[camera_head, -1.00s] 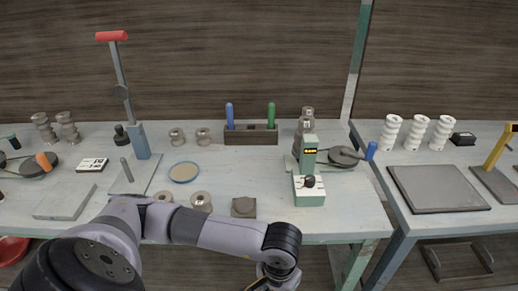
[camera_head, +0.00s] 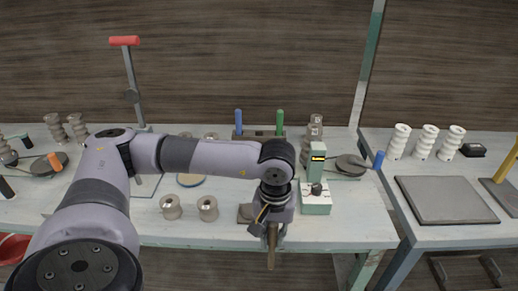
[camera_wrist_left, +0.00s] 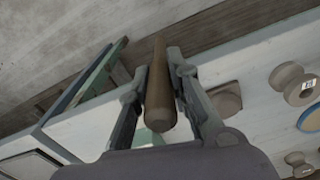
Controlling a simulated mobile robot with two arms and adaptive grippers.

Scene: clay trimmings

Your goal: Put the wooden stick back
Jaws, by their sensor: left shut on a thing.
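My left gripper (camera_head: 272,226) is at the front edge of the main bench, shut on a brown wooden stick (camera_head: 271,251) that hangs downward from it. In the left wrist view the stick (camera_wrist_left: 160,90) lies between the two fingers of the left gripper (camera_wrist_left: 153,72). A dark wooden rack (camera_head: 246,130) stands at the back of the bench with a blue-handled tool (camera_head: 238,120) and a green-handled tool (camera_head: 280,122) upright in it. My forearm passes in front of the rack's lower part. My right gripper is not in view.
A green device (camera_head: 316,201) with a small display stands just right of my gripper. Clay spools (camera_head: 171,207) and a brown block (camera_head: 245,213) sit left of it. A grey slab (camera_head: 446,200) and white columns (camera_head: 427,140) are on the right bench.

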